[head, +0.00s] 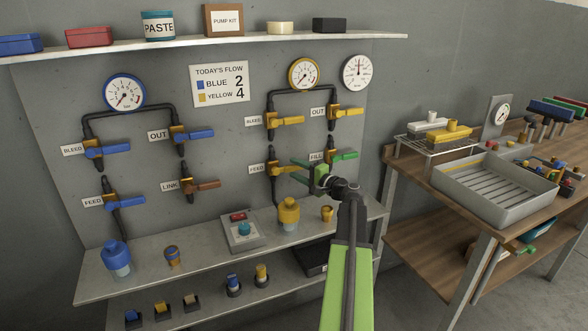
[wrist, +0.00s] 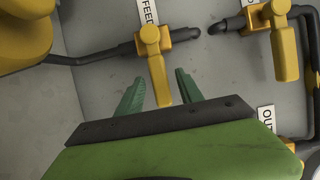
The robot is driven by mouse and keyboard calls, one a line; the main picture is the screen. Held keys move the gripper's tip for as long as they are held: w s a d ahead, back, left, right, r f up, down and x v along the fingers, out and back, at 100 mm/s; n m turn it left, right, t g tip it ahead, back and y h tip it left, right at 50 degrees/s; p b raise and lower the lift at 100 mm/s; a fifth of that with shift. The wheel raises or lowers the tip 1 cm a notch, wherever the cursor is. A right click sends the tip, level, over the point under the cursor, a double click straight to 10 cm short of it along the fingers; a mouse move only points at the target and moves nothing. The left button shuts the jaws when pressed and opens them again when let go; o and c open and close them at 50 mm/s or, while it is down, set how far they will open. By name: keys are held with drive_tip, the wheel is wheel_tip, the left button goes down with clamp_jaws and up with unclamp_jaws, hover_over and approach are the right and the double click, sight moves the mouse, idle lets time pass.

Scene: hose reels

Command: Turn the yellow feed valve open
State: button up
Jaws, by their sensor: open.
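The yellow feed valve (head: 276,168) is on the back panel beside a FEED label, with its lever (head: 291,170) pointing right across the upright pipe. In the wrist view the same valve's lever (wrist: 156,70) points down toward my palm. My gripper (head: 298,171) is at the lever's free end. In the wrist view my gripper (wrist: 160,84) is open, with one green finger on each side of the lever and a visible gap on both sides. I cannot tell the exact depth of the fingers along the lever.
The yellow bleed valve (head: 270,120) is above, and the FILL valve's green lever (head: 345,155) is close to the right of my gripper. A yellow-capped bottle (head: 289,214) stands on the shelf below. A workbench with a grey tray (head: 480,213) is at the right.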

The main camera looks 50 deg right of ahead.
drive_tip(key=shift+w, duration=0.85)
clamp_jaws()
idle(0.8)
